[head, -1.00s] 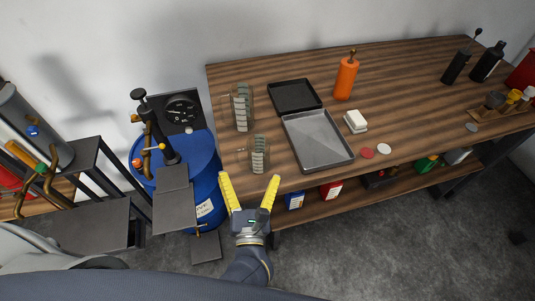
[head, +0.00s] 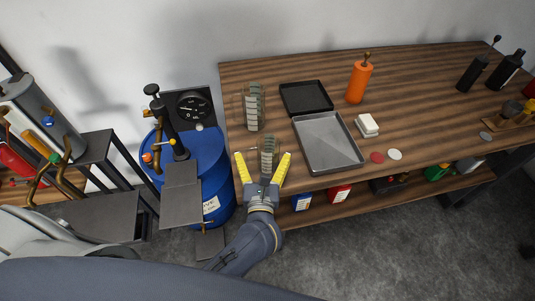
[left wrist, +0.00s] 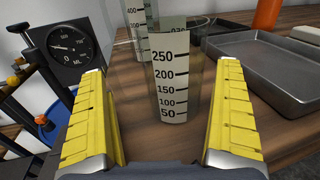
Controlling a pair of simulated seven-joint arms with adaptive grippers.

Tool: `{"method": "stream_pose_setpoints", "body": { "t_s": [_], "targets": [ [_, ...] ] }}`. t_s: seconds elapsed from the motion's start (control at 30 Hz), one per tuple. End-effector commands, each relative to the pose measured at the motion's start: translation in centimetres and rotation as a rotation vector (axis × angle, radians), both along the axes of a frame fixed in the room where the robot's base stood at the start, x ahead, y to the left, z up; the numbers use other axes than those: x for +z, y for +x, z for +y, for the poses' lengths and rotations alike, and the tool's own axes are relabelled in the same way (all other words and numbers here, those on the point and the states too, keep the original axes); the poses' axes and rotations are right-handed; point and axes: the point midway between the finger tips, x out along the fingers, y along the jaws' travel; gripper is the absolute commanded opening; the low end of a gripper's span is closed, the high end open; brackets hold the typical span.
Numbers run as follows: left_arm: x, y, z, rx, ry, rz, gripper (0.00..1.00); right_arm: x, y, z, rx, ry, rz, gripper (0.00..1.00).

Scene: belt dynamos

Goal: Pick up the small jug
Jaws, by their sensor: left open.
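The small jug (head: 268,150) is a clear measuring jug with a graduated scale, standing upright near the table's front left edge. In the left wrist view the small jug (left wrist: 172,85) stands between the fingers and ahead of them, its scale marked 50 to 250. A larger clear jug (head: 254,108) stands behind it, and it shows partly hidden in the left wrist view (left wrist: 139,25). My left gripper (head: 263,167) is open, its yellow fingers on either side of the small jug, with no grip on it. My right gripper is not in view.
A grey metal tray (head: 347,163) and a black tray (head: 306,98) lie right of the jugs. An orange bottle (head: 359,83) and a white block (head: 367,124) stand farther right. A blue drum (head: 207,160) with a pump stands left of the wooden table (head: 420,85).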

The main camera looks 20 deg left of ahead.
Motion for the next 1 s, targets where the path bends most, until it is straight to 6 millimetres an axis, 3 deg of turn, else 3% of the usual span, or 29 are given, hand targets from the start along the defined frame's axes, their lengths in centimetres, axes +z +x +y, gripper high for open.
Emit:
{"method": "stream_pose_setpoints", "body": {
  "t_s": [0.37,0.77,1.0],
  "targets": [
    [0.03,0.62,0.17,0.0,0.0,-0.001,0.99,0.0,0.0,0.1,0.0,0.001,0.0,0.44],
    [0.02,0.59,0.18,0.0,0.0,0.0,0.52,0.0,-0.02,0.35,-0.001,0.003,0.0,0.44],
    [0.06,0.59,0.18,0.0,0.0,-0.001,0.5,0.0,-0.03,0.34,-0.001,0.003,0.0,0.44]
  ]
}}
